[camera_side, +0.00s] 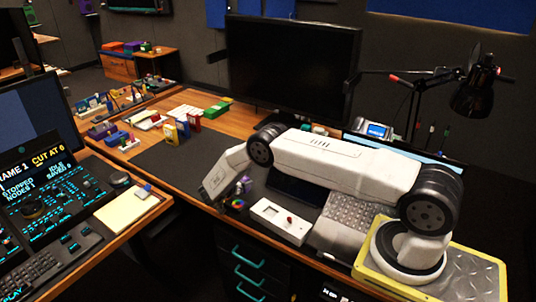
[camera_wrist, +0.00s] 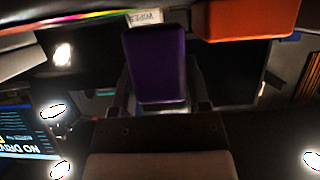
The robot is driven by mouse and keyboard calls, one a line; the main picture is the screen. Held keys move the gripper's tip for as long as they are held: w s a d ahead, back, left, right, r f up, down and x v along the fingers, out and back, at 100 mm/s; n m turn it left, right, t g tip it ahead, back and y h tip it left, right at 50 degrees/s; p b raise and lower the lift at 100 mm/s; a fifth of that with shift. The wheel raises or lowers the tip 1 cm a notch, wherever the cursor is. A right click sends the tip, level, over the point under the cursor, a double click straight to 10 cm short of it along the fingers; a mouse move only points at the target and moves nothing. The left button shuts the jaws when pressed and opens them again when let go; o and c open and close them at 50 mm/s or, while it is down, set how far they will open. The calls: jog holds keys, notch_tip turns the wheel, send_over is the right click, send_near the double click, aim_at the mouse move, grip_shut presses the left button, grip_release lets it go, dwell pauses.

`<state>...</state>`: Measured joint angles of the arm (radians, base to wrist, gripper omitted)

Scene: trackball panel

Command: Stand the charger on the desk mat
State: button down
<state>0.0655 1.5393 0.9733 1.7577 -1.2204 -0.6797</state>
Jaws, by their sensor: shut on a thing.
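My gripper (camera_side: 238,191) is low over the wooden desk, near the front right edge of the dark desk mat (camera_side: 180,160). In the wrist view my gripper (camera_wrist: 163,100) is shut on a purple block (camera_wrist: 155,60), which I take to be the charger. The block has a flat face and rounded edges, and its lower end sits between the dark fingers. In the side view only a small purple part (camera_side: 246,182) shows beside the gripper. I cannot tell whether it touches anything below.
A rainbow-coloured disc (camera_side: 237,203) is close to the gripper. A large monitor (camera_side: 292,66) stands behind. Much of the mat is bare.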

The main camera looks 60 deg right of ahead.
jog(key=shift+s+f, duration=0.15)
jog(key=shift+f, duration=0.2)
jog(key=shift+f, duration=0.2)
jog(key=shift+c, duration=0.3)
grip_release()
jog(key=shift+s+d, duration=0.1)
jog(key=shift+r, duration=0.4)
jog(key=shift+a+r, duration=0.2)
jog(key=shift+r, duration=0.05)
jog(key=v, duration=1.2)
jog(key=shift+w, duration=0.2)
jog(key=shift+d+r, duration=0.15)
